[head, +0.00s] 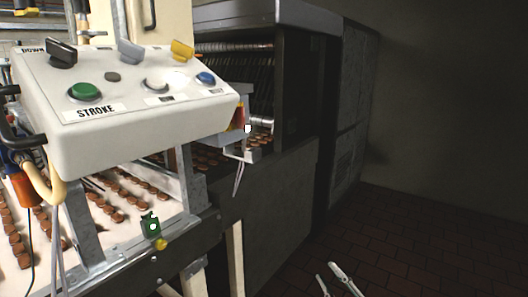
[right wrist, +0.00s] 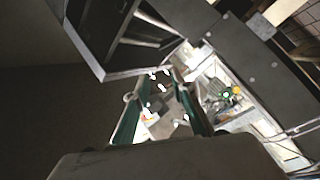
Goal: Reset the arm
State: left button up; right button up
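My right gripper (head: 326,271) shows at the bottom of the head view, right of centre, over the dark tiled floor. Only its pale fingertips are in the picture, and they stand apart. In the right wrist view, its two green-sided fingers (right wrist: 163,76) reach forward with a gap between them, and I see nothing held. My left gripper is not in view.
A white control box (head: 140,120) with a green button (head: 85,92) and several knobs fills the upper left. Below it, a conveyor (head: 85,225) carries several brown biscuits. A dark machine cabinet (head: 265,200) stands behind. Floor (head: 420,245) at right is clear.

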jog(key=s+d+f+m+g+h, duration=0.2)
jog(key=s+f+m, duration=0.3)
jog(key=s+f, duration=0.7)
jog(key=s+d+f+m+g+h, duration=0.2)
jog(key=s+f+m+g, duration=0.3)
jog(key=s+f, duration=0.8)
jog(key=shift+s+d+f+m+g+h, duration=0.2)
jog(key=shift+f+m+g+h, duration=0.1)
jog(key=shift+f+h, duration=0.6)
